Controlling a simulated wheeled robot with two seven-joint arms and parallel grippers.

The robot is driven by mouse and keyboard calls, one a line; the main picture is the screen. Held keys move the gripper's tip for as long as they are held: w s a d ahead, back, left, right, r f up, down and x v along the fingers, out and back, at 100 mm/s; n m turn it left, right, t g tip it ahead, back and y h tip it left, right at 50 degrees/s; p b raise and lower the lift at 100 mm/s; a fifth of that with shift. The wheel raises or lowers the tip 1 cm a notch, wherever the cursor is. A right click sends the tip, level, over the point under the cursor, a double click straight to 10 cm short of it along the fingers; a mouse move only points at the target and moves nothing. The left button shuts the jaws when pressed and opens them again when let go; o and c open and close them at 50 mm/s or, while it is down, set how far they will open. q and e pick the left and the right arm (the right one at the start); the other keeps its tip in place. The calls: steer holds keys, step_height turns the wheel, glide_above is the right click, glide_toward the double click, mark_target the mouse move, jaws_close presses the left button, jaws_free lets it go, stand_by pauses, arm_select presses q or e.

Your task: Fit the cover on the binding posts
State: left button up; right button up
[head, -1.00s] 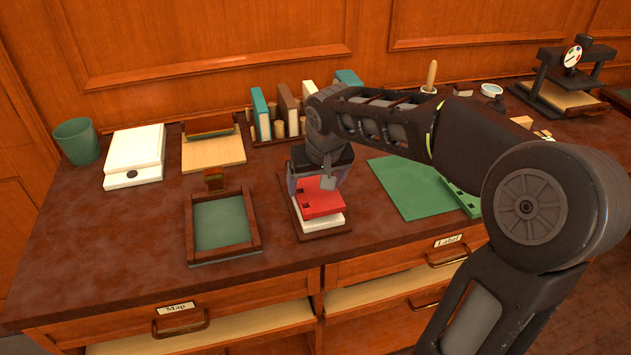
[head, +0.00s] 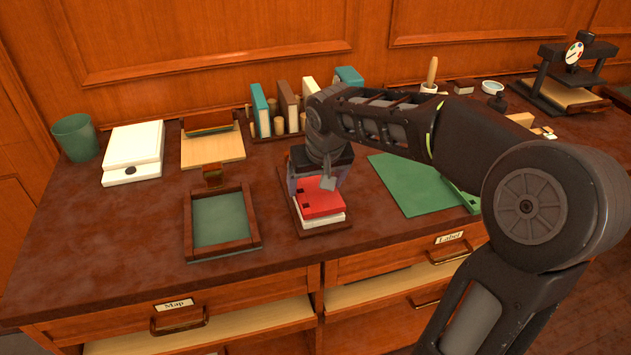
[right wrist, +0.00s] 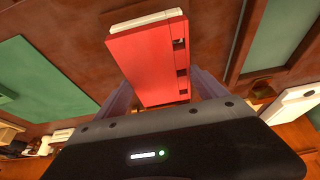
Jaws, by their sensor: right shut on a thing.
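The red cover (head: 318,202) lies over a white block of pages (head: 326,221) on a small dark wooden tray (head: 337,231) in the middle of the bench. My right gripper (head: 318,180) points down at the far part of the red cover and is shut on it. In the right wrist view the red cover (right wrist: 150,62) stretches away from between the fingers, with small dark square holes along one edge and a white edge (right wrist: 147,20) past its far end. The posts are hidden or too small to tell. My left gripper is not in view.
A wooden frame with a green bed (head: 221,221) stands just left of the tray. A green mat (head: 410,186) lies to the right. Upright books (head: 288,106) stand behind my gripper. A white box (head: 133,153) and green cup (head: 75,137) are at far left.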

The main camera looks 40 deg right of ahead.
steer(key=shift+f+b, duration=0.55)
steer(key=shift+f, duration=0.05)
stand_by(0.3)
steer(key=o, duration=1.3)
steer(key=shift+o, duration=0.2)
steer(key=shift+r, duration=0.1)
steer(key=shift+r+p, duration=2.15)
steer(key=shift+r, duration=0.75)
